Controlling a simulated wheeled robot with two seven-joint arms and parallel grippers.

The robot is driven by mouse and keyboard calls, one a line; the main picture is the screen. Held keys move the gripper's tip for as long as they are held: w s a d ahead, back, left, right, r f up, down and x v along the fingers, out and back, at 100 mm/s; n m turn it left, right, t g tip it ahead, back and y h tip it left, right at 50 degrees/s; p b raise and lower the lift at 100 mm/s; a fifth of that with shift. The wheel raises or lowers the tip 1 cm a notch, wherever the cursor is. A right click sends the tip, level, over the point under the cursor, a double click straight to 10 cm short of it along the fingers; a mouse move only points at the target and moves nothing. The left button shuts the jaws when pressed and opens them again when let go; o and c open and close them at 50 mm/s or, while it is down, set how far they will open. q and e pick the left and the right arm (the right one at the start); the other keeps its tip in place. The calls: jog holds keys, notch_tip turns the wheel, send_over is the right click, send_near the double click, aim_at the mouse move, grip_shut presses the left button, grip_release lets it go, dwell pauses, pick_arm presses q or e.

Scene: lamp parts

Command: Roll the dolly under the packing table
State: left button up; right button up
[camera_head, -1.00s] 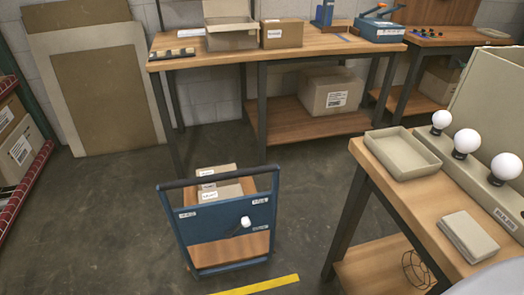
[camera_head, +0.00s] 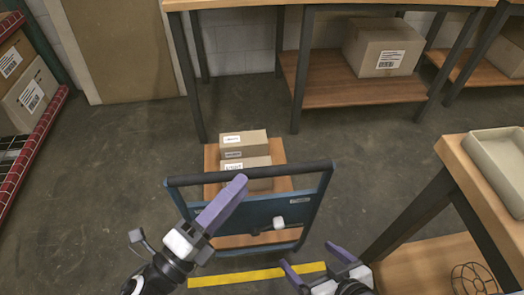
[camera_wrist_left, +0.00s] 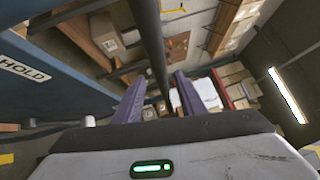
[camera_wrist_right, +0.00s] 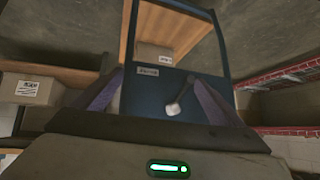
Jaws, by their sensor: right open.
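The dolly has a blue frame (camera_head: 262,215) with a dark handle bar (camera_head: 290,170) and a wooden deck (camera_head: 278,153) carrying cardboard boxes (camera_head: 245,146). A white knob (camera_head: 278,223) shows on its panel. My left gripper (camera_head: 240,183) is at the left part of the handle bar. In the left wrist view its purple fingers are apart, with the bar (camera_wrist_left: 153,45) between them in the picture; contact is unclear. My right gripper (camera_head: 307,257) is open and empty, low in front of the dolly's right side. A wooden-topped table (camera_head: 350,4) stands behind the dolly.
The back table has dark legs (camera_head: 302,70) and a lower shelf (camera_head: 330,90) with a cardboard box (camera_head: 384,47). A workbench (camera_head: 455,165) with a tray (camera_head: 500,165) stands close at the right. Yellow tape (camera_head: 235,278) crosses the floor. Floor to the left is clear.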

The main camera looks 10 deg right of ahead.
pick_arm(q)
jog(key=x, duration=0.9)
jog(key=shift+p, duration=0.3)
jog(key=shift+r, duration=0.1)
grip_shut()
